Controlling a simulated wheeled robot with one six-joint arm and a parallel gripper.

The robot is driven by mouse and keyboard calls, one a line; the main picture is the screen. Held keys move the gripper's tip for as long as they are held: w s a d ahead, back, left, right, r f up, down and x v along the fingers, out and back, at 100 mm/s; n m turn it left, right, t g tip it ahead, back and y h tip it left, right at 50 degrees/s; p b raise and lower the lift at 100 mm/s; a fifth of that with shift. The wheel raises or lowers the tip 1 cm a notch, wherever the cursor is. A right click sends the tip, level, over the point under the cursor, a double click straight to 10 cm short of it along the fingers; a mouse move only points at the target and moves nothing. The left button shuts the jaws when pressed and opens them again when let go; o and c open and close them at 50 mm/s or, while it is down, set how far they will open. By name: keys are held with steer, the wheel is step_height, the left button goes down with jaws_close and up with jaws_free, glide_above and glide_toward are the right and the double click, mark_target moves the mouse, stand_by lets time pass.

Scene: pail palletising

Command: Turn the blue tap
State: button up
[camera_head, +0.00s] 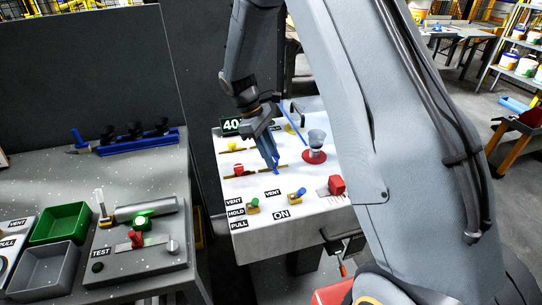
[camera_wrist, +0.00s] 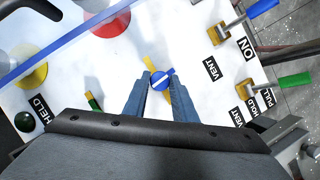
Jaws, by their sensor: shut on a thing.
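The blue tap (camera_wrist: 163,80) is a round blue knob with a white line across its top. It sits on a brass pipe on the white panel (camera_head: 285,218). My gripper (camera_wrist: 161,82) has its two blue fingers on either side of the knob, shut on it. In the head view my gripper (camera_head: 275,170) points down at the panel's middle, and its fingers hide the knob there. The white line lies slanted in the wrist view, across the pipe's run.
A blue-handled lever (camera_head: 297,193) and a green-handled lever (camera_head: 253,203) stand in front. A grey bench (camera_head: 135,255) with bins is at left.

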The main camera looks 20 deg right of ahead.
steer(key=shift+m, duration=0.6)
steer(key=shift+y, duration=0.3)
steer(key=o, duration=1)
steer(key=shift+g, duration=0.3)
steer(key=shift+o, duration=0.2)
steer(key=b+v, duration=0.2)
steer(key=v, duration=0.5)
steer(key=shift+r, duration=0.35)
steer(key=shift+a, duration=0.1)
